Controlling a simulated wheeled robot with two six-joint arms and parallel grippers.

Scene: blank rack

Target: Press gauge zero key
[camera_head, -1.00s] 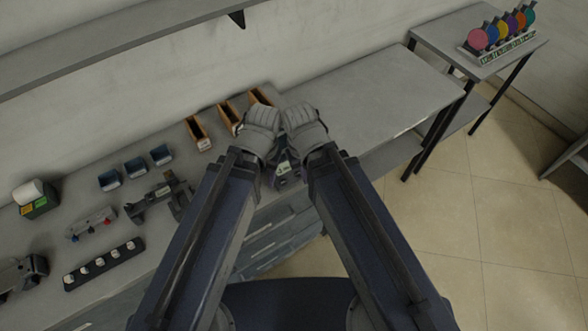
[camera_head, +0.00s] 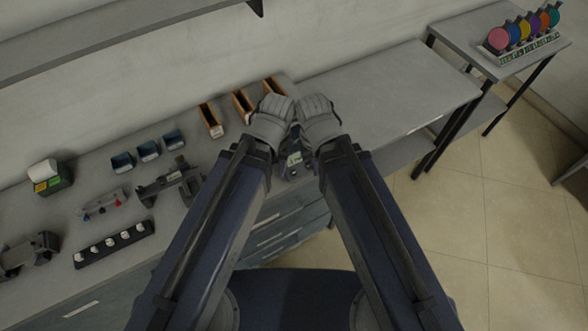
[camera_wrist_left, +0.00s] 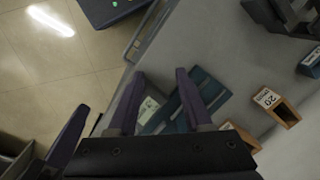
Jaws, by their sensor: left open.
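No gauge key is clearly readable. A dark grey fixture-like device (camera_head: 168,184) lies on the bench left of my arms, and a grey device with red and blue parts (camera_head: 103,204) lies further left; I cannot tell which is the gauge. My left gripper (camera_wrist_left: 158,74) is open and empty in the left wrist view, its purple fingers above a blue part (camera_wrist_left: 200,88) and a small pale label.
Orange-brown bins (camera_head: 211,120) and blue bins (camera_head: 148,150) stand toward the wall. A dark strip with several white knobs (camera_head: 114,244) and a label printer-like box (camera_head: 50,178) are at left. The bench right of my arms (camera_head: 390,95) is clear. Coloured discs (camera_head: 520,28) stand on a far table.

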